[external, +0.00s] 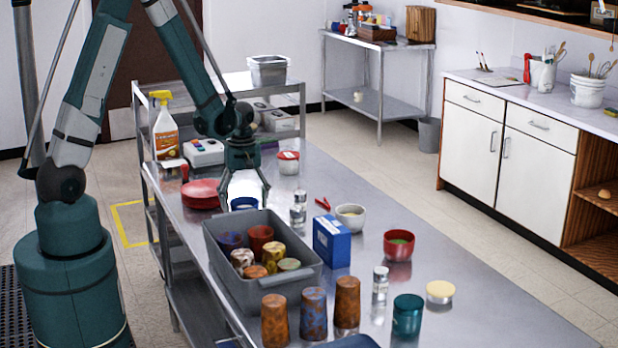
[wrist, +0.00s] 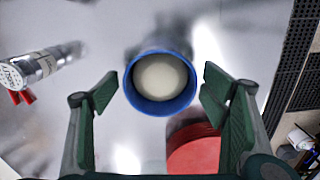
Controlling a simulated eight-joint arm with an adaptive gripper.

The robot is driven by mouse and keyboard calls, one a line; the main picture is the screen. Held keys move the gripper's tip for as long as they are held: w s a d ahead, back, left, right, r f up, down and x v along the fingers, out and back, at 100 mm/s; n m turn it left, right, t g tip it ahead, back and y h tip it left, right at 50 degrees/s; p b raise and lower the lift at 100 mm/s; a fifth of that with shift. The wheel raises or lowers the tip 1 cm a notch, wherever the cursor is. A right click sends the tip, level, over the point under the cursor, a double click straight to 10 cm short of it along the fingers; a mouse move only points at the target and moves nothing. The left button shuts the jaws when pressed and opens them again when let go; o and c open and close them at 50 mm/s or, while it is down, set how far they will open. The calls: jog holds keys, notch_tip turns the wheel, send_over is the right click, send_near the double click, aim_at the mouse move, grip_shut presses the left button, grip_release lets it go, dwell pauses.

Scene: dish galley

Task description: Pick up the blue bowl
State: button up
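The blue bowl (wrist: 159,107) has a blue rim and a pale inside or contents. In the wrist view it sits between and slightly ahead of my gripper's two green fingers. In the external view the bowl (external: 244,203) stands on the metal table just behind the grey bin, partly hidden by the bin's rim. My gripper (external: 244,197) points down over it with fingers spread. In the wrist view my gripper (wrist: 160,95) is open, with a gap between each finger and the bowl. I cannot tell its exact height above the bowl.
A grey bin (external: 262,288) of cups stands in front of the bowl. A glass shaker (external: 298,209) stands right, near a blue box (external: 331,241). A spray bottle (external: 165,130) stands farther back.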

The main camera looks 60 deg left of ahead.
jog(key=c, duration=1)
jog(key=shift+r, duration=0.15)
jog(key=shift+c, duration=0.2)
notch_tip(320, 180, up, 10)
dwell(0.7)
